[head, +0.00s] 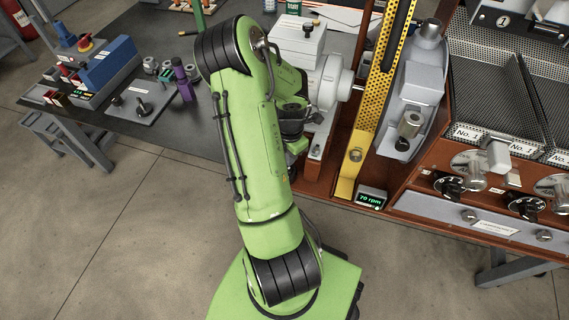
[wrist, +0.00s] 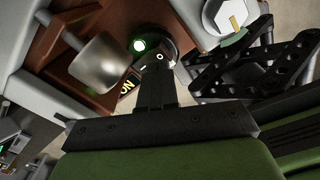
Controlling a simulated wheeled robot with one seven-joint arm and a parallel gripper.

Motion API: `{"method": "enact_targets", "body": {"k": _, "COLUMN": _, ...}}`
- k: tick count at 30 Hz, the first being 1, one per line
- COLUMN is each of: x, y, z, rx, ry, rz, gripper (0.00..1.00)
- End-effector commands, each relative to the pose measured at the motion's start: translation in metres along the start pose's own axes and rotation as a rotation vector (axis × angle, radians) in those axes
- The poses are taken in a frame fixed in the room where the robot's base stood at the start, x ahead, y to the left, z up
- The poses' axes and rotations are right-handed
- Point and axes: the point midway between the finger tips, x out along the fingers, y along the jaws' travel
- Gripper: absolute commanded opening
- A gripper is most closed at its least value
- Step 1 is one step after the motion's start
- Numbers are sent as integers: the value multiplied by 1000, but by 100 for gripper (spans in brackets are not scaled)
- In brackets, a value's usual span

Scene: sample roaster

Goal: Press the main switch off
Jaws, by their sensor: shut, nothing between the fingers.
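In the wrist view, the main switch (wrist: 163,52) is a dark part with a white 0 mark, on a red-brown panel. A lit green lamp (wrist: 138,45) sits just left of it. A yellow-lettered ON label (wrist: 127,86) shows below left. My gripper (wrist: 157,80) is shut and empty, its dark fingertips in front of the switch, overlapping its lower part in the picture. I cannot tell whether they touch it. In the head view, my green arm hides the switch and the fingertips.
A rounded metal part (wrist: 98,65) stands close left of the fingers; black perforated links (wrist: 255,65) and a white hexagonal part (wrist: 222,15) are close right. In the head view, the yellow guard (head: 385,85) and a 70 rpm display (head: 371,197) stand right of my arm.

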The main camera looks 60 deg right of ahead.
Motion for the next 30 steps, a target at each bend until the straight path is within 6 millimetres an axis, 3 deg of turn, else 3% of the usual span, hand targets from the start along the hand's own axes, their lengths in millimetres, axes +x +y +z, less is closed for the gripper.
{"method": "enact_targets", "body": {"k": 15, "x": -49, "y": 0, "z": 0, "rx": -1, "ry": 0, "rz": 0, "gripper": 0}}
{"method": "enact_targets", "body": {"k": 30, "x": -48, "y": 0, "z": 0, "rx": 0, "ry": 0, "rz": 0, "gripper": 0}}
